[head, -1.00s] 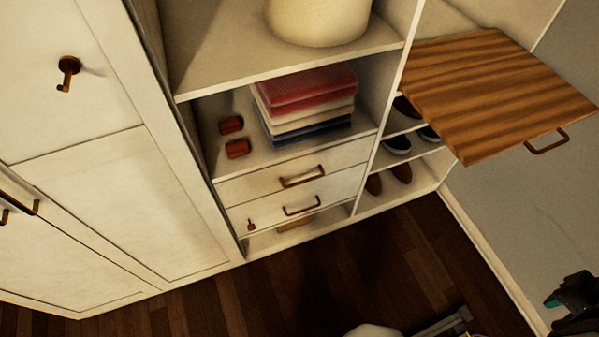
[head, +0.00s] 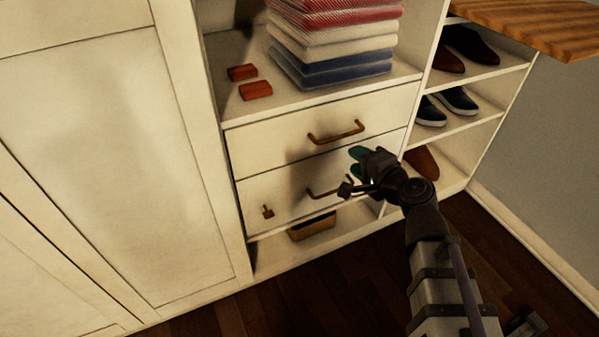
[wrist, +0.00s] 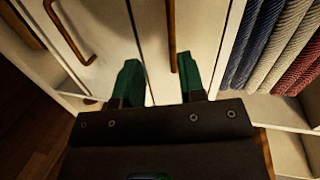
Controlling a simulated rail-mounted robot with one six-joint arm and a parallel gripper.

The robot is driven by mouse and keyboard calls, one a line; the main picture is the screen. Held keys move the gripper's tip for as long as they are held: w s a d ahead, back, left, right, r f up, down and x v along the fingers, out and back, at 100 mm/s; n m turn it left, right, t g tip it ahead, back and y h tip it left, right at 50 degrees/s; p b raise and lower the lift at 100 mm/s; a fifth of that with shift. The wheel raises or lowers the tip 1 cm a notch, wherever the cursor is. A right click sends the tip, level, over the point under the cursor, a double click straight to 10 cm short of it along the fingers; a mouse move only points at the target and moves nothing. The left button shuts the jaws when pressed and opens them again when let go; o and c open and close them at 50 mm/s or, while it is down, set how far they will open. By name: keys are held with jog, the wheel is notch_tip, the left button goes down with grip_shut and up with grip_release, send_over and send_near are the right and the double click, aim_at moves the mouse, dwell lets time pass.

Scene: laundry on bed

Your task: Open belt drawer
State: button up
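Two white drawers sit one above the other under the folded-cloth shelf, both closed. The upper drawer (head: 270,143) has a brass bar handle (head: 337,133), seen upright in the wrist view (wrist: 171,35). Neither front has a readable label. My gripper (head: 357,162) is open and empty in front of the drawers. In the wrist view its green fingertips (wrist: 156,68) appear either side of the upper handle's line; contact cannot be told.
Folded cloths (head: 330,45) and two red-brown items (head: 256,91) lie on the shelf above. A tan box (head: 312,227) sits in the bottom compartment. Shoes (head: 456,101) fill the right shelves. A wooden board (head: 545,27) juts out at upper right.

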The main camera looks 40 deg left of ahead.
aim_at(343, 136)
jog(key=shift+m+t, duration=0.6)
jog(key=shift+m, duration=0.1)
jog(key=x, duration=0.3)
jog(key=w+b+x, duration=0.1)
jog(key=x, duration=0.3)
jog(key=w+r+b+x, duration=0.1)
jog(key=x, duration=0.2)
jog(key=shift+w, duration=0.15)
jog(key=shift+c, duration=0.2)
grip_shut()
